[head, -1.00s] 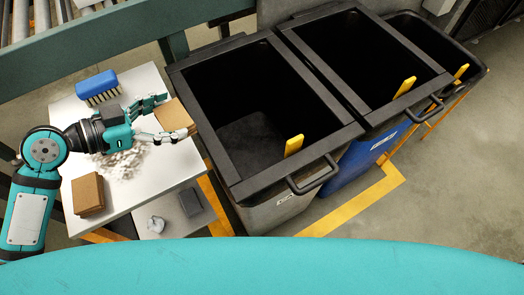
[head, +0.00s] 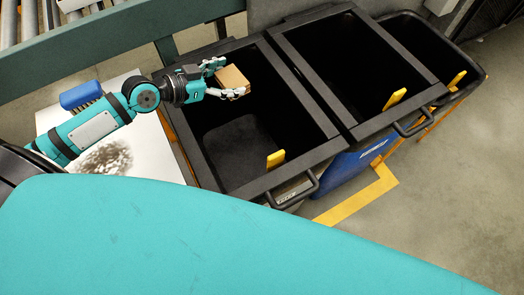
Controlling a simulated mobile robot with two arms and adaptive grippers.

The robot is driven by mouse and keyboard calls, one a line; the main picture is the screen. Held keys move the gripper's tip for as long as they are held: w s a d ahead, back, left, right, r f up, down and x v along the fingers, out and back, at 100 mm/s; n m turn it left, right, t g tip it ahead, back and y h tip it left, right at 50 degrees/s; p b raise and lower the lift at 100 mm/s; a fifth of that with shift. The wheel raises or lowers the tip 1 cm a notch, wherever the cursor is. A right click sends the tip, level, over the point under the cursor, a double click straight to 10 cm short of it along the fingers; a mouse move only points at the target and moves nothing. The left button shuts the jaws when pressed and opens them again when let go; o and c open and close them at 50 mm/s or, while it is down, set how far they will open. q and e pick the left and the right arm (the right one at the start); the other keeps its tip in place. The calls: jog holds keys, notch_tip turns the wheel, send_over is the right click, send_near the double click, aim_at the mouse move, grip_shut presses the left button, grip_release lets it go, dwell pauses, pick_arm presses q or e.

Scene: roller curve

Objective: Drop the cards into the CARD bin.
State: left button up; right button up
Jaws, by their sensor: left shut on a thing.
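My left gripper (head: 226,80) is shut on a small brown stack of cards (head: 234,78). It holds the stack above the left bin (head: 199,160), over the far part of its dark opening. The left bin has a wide black rim and a yellow tab at its near edge. A second black-rimmed bin (head: 345,113) with a blue body stands to its right, and a third bin (head: 463,65) is beyond that. Labels on the bin fronts are too small to read. My right gripper is not in view.
A white-topped table (head: 165,155) stands left of the bins, with a blue brush (head: 80,95) and a speckled heap (head: 107,157) on it. A green rail (head: 120,35) runs behind, with conveyor rollers beyond. My teal body hides the near area.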

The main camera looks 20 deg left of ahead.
pick_arm(q)
jog(key=shift+s+a+f+b, duration=0.1)
jog(key=shift+s+f+b, duration=0.05)
jog(key=shift+f+b, duration=0.65)
notch_tip(320, 180, down, 4)
jog(key=b, duration=0.3)
jog(key=shift+f, duration=0.1)
jog(key=o, duration=0.8)
notch_tip(320, 180, up, 10)
jog(key=shift+r, duration=0.1)
